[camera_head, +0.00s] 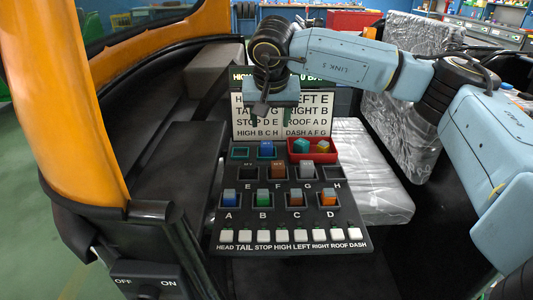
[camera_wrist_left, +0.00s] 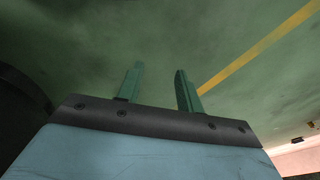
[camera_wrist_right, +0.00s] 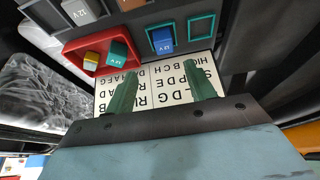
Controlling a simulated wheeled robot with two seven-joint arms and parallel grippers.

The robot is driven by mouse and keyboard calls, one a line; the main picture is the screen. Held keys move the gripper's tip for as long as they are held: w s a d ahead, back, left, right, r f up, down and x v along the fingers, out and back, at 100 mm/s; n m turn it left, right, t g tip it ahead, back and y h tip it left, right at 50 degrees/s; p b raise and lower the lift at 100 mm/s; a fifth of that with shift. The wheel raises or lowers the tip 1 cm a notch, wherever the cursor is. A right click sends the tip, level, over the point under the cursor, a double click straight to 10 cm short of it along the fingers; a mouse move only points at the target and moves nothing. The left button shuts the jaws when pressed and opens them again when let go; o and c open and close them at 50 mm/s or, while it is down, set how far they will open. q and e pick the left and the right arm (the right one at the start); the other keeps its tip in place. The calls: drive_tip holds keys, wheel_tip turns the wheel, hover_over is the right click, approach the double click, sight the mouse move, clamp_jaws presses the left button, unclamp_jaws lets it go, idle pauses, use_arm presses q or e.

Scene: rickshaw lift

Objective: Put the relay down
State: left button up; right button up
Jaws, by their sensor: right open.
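My right gripper (camera_head: 277,118) is open and empty above the lettered sign (camera_head: 310,108) at the back of the relay panel (camera_head: 300,240). Its fingers (camera_wrist_right: 164,82) are apart in the right wrist view, with only the sign behind them. A blue relay (camera_head: 266,148) stands in a teal-framed socket, and also shows in the right wrist view (camera_wrist_right: 163,40), apart from the fingers. A teal relay (camera_head: 301,146) and a yellow one (camera_head: 323,147) lie in the red tray (camera_head: 313,156). My left gripper (camera_wrist_left: 158,88) is open and empty over green floor, out of the head view.
The other teal-framed socket (camera_head: 240,153) is empty. Sockets E and H are empty; F, G and A to D hold relays. White switches (camera_head: 264,236) line the front. An orange pillar (camera_head: 65,100) stands left, a plastic-wrapped seat (camera_head: 370,170) right.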

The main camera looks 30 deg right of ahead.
sight(267, 143)
drive_tip(key=x, duration=0.3)
drive_tip(key=shift+w+f, duration=0.1)
drive_tip(key=shift+f, duration=0.1)
drive_tip(key=b+x, duration=0.1)
drive_tip(key=x, duration=0.1)
drive_tip(key=a+b+x, duration=0.1)
drive_tip(key=x, duration=0.1)
drive_tip(key=shift+d+f, duration=0.1)
drive_tip(key=shift+f, duration=0.2)
drive_tip(key=shift+w+d+f, duration=0.15)
drive_tip(key=shift+f, duration=0.3)
use_arm(q)
drive_tip(key=w+d+r, duration=0.2)
drive_tip(key=d+r, duration=0.1)
drive_tip(key=r, duration=0.2)
drive_tip(key=shift+w+d+r, duration=0.15)
drive_tip(key=shift+w+r, duration=0.05)
use_arm(e)
drive_tip(key=shift+c, duration=0.4)
drive_tip(key=c, duration=1.1)
drive_tip(key=shift+r, duration=0.1)
